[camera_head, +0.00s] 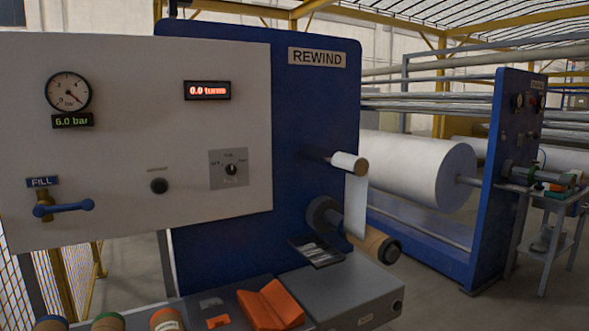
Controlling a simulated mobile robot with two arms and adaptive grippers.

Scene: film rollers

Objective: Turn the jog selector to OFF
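The selector (231,169), a small black knob on a square grey plate, sits on the right part of the white panel (120,130). Small labels stand to the left, above and to the right of the knob, too small to read for certain. I cannot tell which label the knob points at. Neither of my grippers is in view.
A round black button (159,186) is left of the selector. A blue FILL lever (70,207) juts out lower left. A pressure gauge (68,91) and a red-lit display (207,90) are above. A roller (349,162) sticks out at right. An orange block (271,303) lies below.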

